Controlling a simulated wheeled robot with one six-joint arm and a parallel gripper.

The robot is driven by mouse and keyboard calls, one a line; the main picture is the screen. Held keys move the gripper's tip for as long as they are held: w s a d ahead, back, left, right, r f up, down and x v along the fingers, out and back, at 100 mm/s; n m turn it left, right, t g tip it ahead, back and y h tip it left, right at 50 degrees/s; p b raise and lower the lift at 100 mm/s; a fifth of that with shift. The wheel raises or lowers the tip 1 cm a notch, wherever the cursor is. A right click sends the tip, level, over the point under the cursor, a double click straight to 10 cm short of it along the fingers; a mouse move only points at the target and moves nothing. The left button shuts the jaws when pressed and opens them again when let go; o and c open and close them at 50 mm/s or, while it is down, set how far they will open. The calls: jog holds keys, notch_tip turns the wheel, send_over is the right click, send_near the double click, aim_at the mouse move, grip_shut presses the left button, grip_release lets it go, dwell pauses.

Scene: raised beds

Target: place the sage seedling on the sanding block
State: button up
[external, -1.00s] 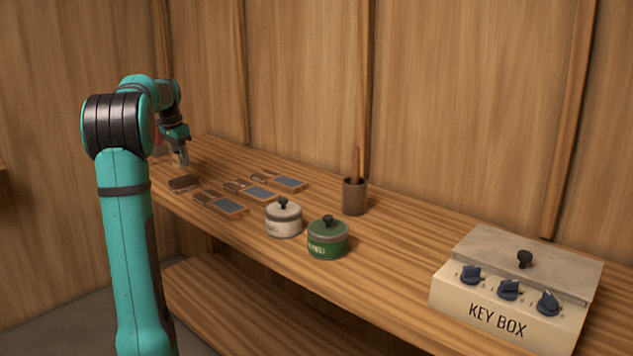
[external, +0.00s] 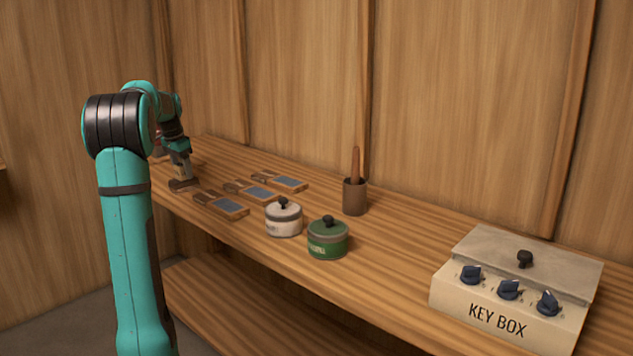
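The sanding block (external: 184,185) is a small dark brown block on the bench near its left end. My gripper (external: 182,175) points down right over it. A small beige thing (external: 180,171) is between the fingers, just above or touching the block; I take it for the sage seedling's pot, though no leaves can be made out. The gripper looks shut on it. The finger gap is too small to see clearly, and contact with the block cannot be told.
Several wooden tools with grey-blue faces (external: 262,194) lie just right of the block. A white lidded pot (external: 284,219), a green lidded pot (external: 328,240), a brown cup with a stick (external: 355,197) and a key box (external: 510,290) stand further right. A reddish thing (external: 158,146) is partly hidden behind my arm.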

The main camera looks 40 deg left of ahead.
aim_at(177, 166)
notch_tip(177, 166, up, 12)
jog(key=s, duration=0.1)
jog(key=shift+s+r, duration=0.15)
jog(key=shift+s, duration=0.25)
dwell(0.3)
jog(key=w+d+r+t+y, duration=0.2)
jog(key=d+r+t, duration=0.1)
jog(key=d, duration=1.2)
jog(key=w+d+r+t+y, duration=0.2)
jog(key=d+r+t, duration=0.1)
jog(key=d, duration=1.3)
jog(key=s+d+t+h, duration=0.2)
jog(key=s+d+t, duration=0.2)
jog(key=s+d, duration=0.3)
jog(key=s+d+t+h, duration=0.2)
jog(key=s+d+t, duration=0.3)
jog(key=d, duration=1.1)
jog(key=s+f, duration=0.1)
jog(key=s, duration=0.2)
jog(key=shift+t, duration=0.3)
jog(key=shift+r, duration=0.1)
